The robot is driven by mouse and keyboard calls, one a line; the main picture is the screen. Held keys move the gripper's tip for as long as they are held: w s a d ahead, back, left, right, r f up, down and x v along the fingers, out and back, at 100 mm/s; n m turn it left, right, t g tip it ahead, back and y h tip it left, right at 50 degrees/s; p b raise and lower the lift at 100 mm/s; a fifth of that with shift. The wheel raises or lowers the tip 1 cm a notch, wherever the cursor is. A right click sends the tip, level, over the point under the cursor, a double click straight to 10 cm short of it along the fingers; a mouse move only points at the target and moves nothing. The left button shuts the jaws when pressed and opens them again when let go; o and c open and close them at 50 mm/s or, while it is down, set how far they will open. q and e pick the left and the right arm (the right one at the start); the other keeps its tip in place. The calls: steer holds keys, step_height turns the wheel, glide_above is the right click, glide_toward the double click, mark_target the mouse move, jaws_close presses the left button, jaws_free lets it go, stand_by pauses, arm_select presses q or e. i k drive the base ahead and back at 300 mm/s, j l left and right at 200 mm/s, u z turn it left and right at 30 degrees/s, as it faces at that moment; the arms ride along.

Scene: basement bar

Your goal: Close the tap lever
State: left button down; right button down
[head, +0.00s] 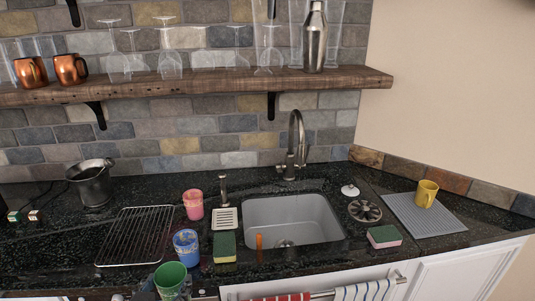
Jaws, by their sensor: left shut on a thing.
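The grey metal tap (291,168) stands behind the sink (282,212), its tall spout curving up and forward. Its small lever is at the base and is too small to tell its exact position. No water stream can be made out. My left gripper (172,291) is at the bottom edge of the head view, partly cut off, shut on a green cup (170,275) near the counter's front edge. It is well in front and to the left of the tap, not touching it. My right gripper is not in view.
A pink cup (193,204), blue cup (186,246), wire rack (138,235) and green sponge (224,246) lie left of the sink. A pink-green sponge (384,236), drain strainer (364,210) and yellow mug (426,193) are right. A wooden shelf (215,84) hangs above.

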mark_target(303, 166)
steer(key=i+l+u, duration=0.25)
steer(key=l+u, duration=0.25)
steer(key=l, duration=0.2)
steer(key=l+u, duration=0.25)
steer(key=l, duration=0.15)
